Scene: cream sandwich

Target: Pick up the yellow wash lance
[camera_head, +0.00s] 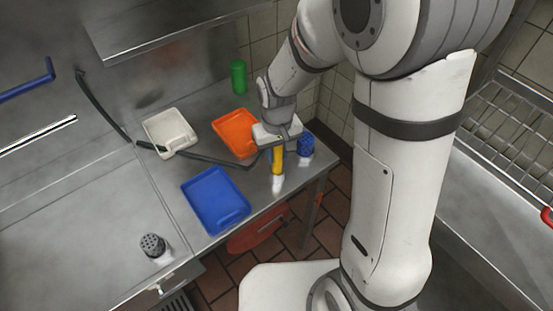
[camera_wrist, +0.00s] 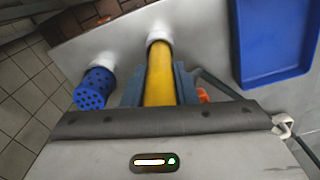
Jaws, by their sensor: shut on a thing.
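The yellow wash lance (camera_head: 277,161) stands near the right end of the steel table, with a white end at the bottom. In the wrist view the lance (camera_wrist: 160,75) runs between the two grey-blue fingers of my gripper (camera_wrist: 160,88), which is shut on it. My gripper also shows in the head view (camera_head: 277,140) at the lance's upper part. Its top is hidden by the gripper. I cannot tell whether its white end touches the table.
A blue perforated piece (camera_head: 305,144) stands close beside the lance. A blue tray (camera_head: 215,200), an orange tray (camera_head: 235,133), a white tray (camera_head: 170,132) and a green bottle (camera_head: 238,77) are on the table. A dark hose (camera_head: 205,158) crosses it. The table's front edge is near.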

